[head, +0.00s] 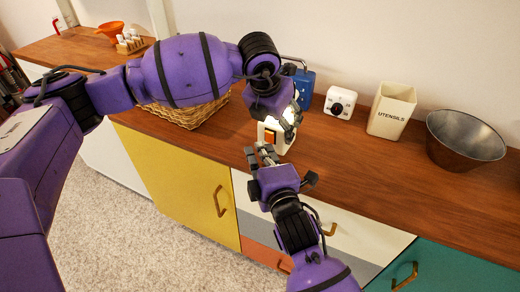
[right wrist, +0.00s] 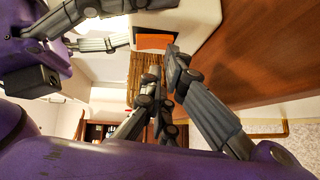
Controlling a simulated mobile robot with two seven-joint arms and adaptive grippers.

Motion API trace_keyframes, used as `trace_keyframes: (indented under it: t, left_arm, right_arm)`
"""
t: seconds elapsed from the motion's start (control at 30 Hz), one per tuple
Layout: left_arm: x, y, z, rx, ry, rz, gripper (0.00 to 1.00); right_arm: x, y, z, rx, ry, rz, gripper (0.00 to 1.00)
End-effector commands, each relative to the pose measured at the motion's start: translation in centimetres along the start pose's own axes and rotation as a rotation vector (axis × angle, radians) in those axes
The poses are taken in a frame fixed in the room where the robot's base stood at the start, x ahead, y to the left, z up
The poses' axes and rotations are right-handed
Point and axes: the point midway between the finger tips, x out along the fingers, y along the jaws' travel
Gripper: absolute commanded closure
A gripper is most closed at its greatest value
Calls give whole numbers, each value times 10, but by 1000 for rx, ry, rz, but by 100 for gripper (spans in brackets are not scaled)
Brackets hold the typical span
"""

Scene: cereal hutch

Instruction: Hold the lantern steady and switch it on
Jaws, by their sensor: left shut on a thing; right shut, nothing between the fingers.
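The lantern (head: 279,144) is a cream-white body with an orange switch (head: 270,137), upright on the wooden counter near its front edge. Its upper part looks bright between my left gripper's fingers. My left gripper (head: 284,118) comes from above and is shut on the lantern's upper part, hiding much of it. My right gripper (head: 262,155) is shut and empty, just in front of the lantern, its fingertips close to the switch. In the right wrist view, the white lantern body (right wrist: 198,18) and orange switch (right wrist: 156,42) show just beyond the fingertips; I cannot tell whether they touch.
Behind stand a blue box with a handle (head: 304,86), a white device with a dark dial (head: 340,103), a utensils canister (head: 391,110) and a metal bowl (head: 464,142). A wicker basket (head: 190,114) is at left. The counter (head: 350,165) right of the lantern is clear.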

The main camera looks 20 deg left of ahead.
Motion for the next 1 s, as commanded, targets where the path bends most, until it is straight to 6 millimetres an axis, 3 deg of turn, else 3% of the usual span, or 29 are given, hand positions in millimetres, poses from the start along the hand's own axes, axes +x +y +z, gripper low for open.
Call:
trace_keyframes:
  t: [0.27, 0.5, 0.63, 0.8, 1.0]
  left_arm:
    - [3, -1, -4, 0, 10, -1, 75]
    - [3, -1, -4, 0, 10, -1, 75]
    - [3, -1, -4, 0, 10, -1, 75]
    - [3, -1, -4, 0, 11, -1, 75]
    - [3, -1, -4, 0, 11, -1, 75]
  right_arm:
    - [-30, -11, -30, 5, 1, -2, 100]
    - [-86, -20, -25, -1, 0, -2, 100]
    - [-108, -23, -25, 1, 0, -2, 100]
    - [-123, -25, -25, 0, 1, 1, 100]
    - [-126, -25, -25, 0, 1, 1, 100]
